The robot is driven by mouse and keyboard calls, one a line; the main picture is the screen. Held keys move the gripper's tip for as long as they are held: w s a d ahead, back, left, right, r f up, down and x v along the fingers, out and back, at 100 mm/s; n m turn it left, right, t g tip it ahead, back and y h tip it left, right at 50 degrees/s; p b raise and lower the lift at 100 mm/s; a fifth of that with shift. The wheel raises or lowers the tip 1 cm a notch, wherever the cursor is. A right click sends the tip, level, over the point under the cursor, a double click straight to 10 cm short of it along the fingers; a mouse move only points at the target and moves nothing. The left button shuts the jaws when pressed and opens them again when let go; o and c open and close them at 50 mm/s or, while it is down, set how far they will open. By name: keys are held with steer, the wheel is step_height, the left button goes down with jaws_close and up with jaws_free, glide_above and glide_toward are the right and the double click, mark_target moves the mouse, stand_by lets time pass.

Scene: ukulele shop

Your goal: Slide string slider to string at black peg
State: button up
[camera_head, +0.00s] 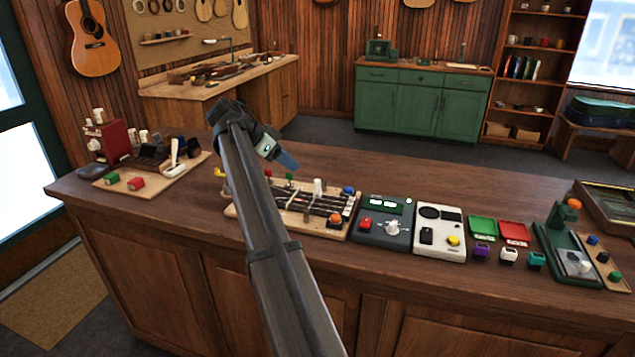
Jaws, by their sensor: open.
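The string board (238,212) is a light wooden panel on the counter, with dark strings running across it. A red peg (268,174) and a green peg (290,177) show at its back edge. A white upright block (318,187), possibly the string slider, stands on the board. A blue knob (348,190) and an orange button (335,219) are at its right end. I cannot make out a black peg; my arm hides part of the board's left side.
Right of the board stand a dark grey device (370,237), a white device (440,250), green (482,226) and red (514,232) trays and a green stand (556,240). Bare counter (420,180) lies behind.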

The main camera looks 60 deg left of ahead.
mark_target(317, 181)
steer(key=x, duration=1.3)
steer(key=shift+w+f, duration=0.1)
steer(key=shift+w, duration=0.05)
steer(key=shift+c, duration=0.2)
jaws_close()
